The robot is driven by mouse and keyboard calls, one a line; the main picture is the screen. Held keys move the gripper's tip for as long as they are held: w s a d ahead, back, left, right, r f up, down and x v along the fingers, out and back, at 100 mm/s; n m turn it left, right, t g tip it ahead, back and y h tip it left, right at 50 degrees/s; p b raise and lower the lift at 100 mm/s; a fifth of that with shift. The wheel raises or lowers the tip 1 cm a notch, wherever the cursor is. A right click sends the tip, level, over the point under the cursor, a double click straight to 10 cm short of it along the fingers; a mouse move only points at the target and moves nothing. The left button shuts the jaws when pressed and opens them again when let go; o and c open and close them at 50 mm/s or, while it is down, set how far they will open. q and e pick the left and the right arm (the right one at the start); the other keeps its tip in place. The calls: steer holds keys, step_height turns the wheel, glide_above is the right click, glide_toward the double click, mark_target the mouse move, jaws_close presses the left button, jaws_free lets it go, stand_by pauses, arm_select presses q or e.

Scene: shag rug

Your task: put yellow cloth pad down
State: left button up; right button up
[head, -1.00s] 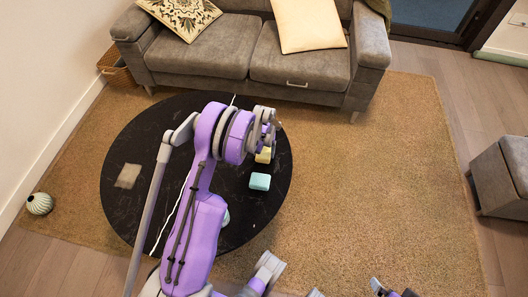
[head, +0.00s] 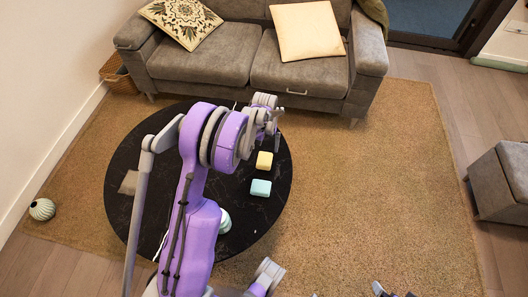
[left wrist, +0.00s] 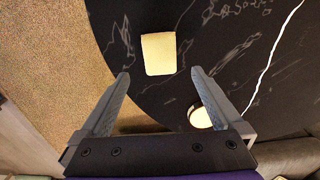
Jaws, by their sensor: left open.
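The yellow cloth pad (head: 264,160) lies flat on the black round table (head: 275,205), near its right edge. It also shows whole in the left wrist view (left wrist: 158,54), just beyond my fingertips. My left gripper (head: 270,124) is over the table, up-picture of the pad; in the left wrist view its fingers (left wrist: 160,74) are spread apart with nothing between them.
A teal block (head: 260,187) lies just below the yellow pad. A greyish pad (head: 129,182) lies at the table's left. A pale round item (head: 224,222) is partly behind my arm. A grey sofa (head: 205,62) stands behind the table; the rug (head: 370,170) at right is clear.

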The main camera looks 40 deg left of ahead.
arm_select(q)
steer(key=s+d+r+m+t, duration=0.1)
steer(key=s+d+r, duration=0.2)
steer(key=d+r, duration=0.35)
steer(key=s+d+r+m+t, duration=0.1)
steer(key=s+d+r, duration=0.35)
steer(key=r, duration=0.25)
steer(key=s+d+r+m+t, duration=0.1)
steer(key=s+d+m, duration=0.1)
steer(key=s+d, duration=0.3)
steer(key=s+d+r+m+t, duration=0.1)
steer(key=s+d, duration=0.4)
steer(key=s, duration=0.6)
steer(key=shift+r+m+t, duration=0.4)
steer(key=shift+r, duration=0.15)
